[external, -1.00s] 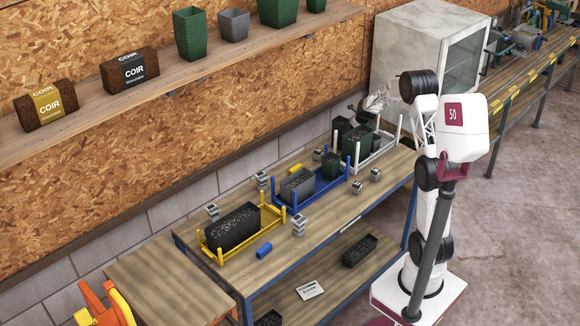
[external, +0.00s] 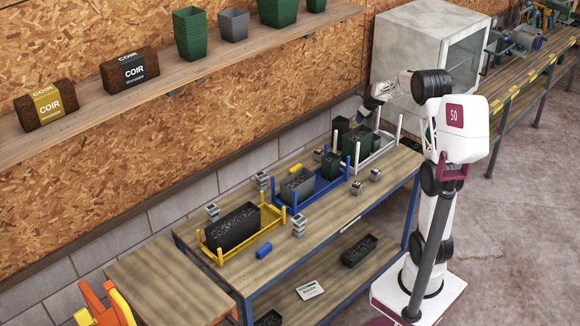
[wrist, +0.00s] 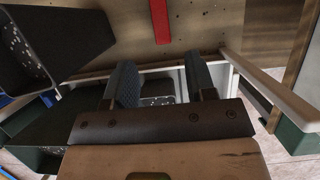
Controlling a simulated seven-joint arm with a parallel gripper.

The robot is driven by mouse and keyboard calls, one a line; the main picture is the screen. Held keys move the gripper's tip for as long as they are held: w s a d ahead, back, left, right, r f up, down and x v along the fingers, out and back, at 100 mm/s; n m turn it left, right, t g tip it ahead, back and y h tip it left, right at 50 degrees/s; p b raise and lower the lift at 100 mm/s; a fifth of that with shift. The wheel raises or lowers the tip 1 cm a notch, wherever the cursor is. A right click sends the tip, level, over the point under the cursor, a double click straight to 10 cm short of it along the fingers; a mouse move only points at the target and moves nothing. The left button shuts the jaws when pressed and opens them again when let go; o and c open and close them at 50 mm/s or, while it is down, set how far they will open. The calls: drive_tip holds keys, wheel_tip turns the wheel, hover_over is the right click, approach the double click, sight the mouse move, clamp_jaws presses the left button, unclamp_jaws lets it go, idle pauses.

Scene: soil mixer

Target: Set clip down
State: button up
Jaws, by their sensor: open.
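A red bar, likely the clip (wrist: 160,20), lies on the wooden bench top at the upper middle of the wrist view. I cannot pick it out in the external view. My gripper (wrist: 160,82) is open, its two blue-grey fingers apart, with nothing held between them. The red clip lies beyond the fingers, apart from them. In the external view my gripper (external: 368,106) hangs above the far end of the bench, behind the white rack (external: 378,153). A blue clip (external: 264,250) lies at the bench's front edge, and a yellow clip (external: 295,168) lies near its back edge.
Dark soil-filled pots stand in the yellow rack (external: 217,257) and blue rack (external: 323,192). Green pots (external: 357,142) stand at the white rack. Several small metal blocks (external: 298,225) sit around the racks. A grey cabinet (external: 408,50) stands behind my gripper.

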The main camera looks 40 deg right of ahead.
idle(0.8)
drive_tip(key=s+a+r+n, duration=0.2)
drive_tip(key=a+r, duration=0.1)
drive_tip(key=a, duration=0.1)
drive_tip(key=s+a+r+n, duration=0.2)
drive_tip(key=a+r+n, duration=0.1)
drive_tip(key=a+r, duration=0.1)
drive_tip(key=s+a+r+n, duration=0.1)
drive_tip(key=a+r+n, duration=0.2)
drive_tip(key=a, duration=0.3)
drive_tip(key=shift+s+r, duration=0.4)
drive_tip(key=s+a+r+n, duration=0.5)
drive_tip(key=s+a+n, duration=0.4)
drive_tip(key=s+a, duration=0.2)
drive_tip(key=s+a+r+n, duration=0.6)
drive_tip(key=s+a+n, duration=0.2)
drive_tip(key=s+a, duration=0.25)
drive_tip(key=s+a+n+t, duration=0.1)
drive_tip(key=s+a+n, duration=0.2)
drive_tip(key=s+n, duration=0.3)
drive_tip(key=s+a+n, duration=0.3)
drive_tip(key=s, duration=0.5)
wheel_tip(320, 180, down, 11)
drive_tip(key=s+n+g, duration=0.1)
drive_tip(key=g, duration=0.1)
drive_tip(key=shift+s+n+g, duration=0.35)
drive_tip(key=shift+n+g, duration=0.05)
idle(0.8)
